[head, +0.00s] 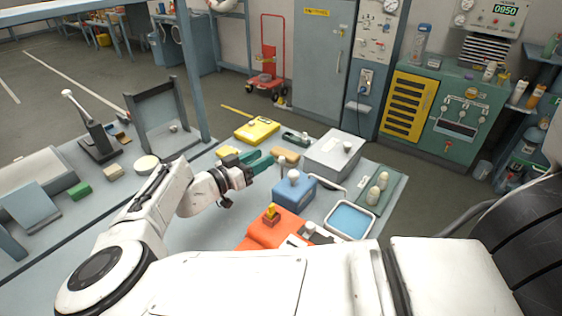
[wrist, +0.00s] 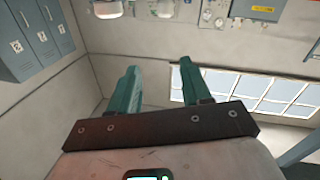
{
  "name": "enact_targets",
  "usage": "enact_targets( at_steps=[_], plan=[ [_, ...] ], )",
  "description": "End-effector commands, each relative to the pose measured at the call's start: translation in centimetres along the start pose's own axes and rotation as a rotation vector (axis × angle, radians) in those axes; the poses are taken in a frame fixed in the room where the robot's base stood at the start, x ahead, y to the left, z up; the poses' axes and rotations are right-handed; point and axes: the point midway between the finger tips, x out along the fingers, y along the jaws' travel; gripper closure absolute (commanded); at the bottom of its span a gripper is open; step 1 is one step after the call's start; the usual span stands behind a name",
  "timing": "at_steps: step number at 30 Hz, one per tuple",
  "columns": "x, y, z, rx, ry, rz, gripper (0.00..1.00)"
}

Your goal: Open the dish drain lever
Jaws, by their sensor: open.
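A shallow white-rimmed dish (head: 328,229) holding blue liquid sits near the right front of the grey table. I cannot clearly make out its drain lever; a pale curved bar lies just behind the dish, and a small white knob (head: 308,229) stands on a part to its left. My gripper (head: 268,160), with teal fingers, is above the table, left of and behind the dish and apart from it. In the wrist view the gripper (wrist: 158,75) is open with nothing between its fingers, facing walls and a window; the dish is not in that view.
Between gripper and dish stands a blue box (head: 293,194) with a white ball knob. An orange block (head: 268,233) is in front, a grey box (head: 334,153) behind, and a green tray (head: 389,197) with pale rounded objects to the right. A yellow case (head: 257,130) lies farther back.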

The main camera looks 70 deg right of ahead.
Motion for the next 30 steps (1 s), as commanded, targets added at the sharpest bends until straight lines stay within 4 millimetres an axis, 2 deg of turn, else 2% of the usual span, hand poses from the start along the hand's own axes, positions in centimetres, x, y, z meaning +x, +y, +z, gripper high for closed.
enact_targets(
  at_steps=[1,9,14,19,23,30],
  plan=[
    [0.0,-0.2,1.1,0.000,0.000,0.000,0.52],
    [0.0,-0.8,4.1,0.000,0.000,0.000,0.52],
    [0.0,-1.1,5.5,0.000,0.000,0.000,0.52],
    [0.4,-1.1,5.6,0.000,0.000,0.001,0.52],
    [1.7,-1.0,5.4,-0.001,0.001,0.002,0.52],
    [6.0,-1.0,5.4,-0.001,0.000,0.003,0.52]
  ],
)
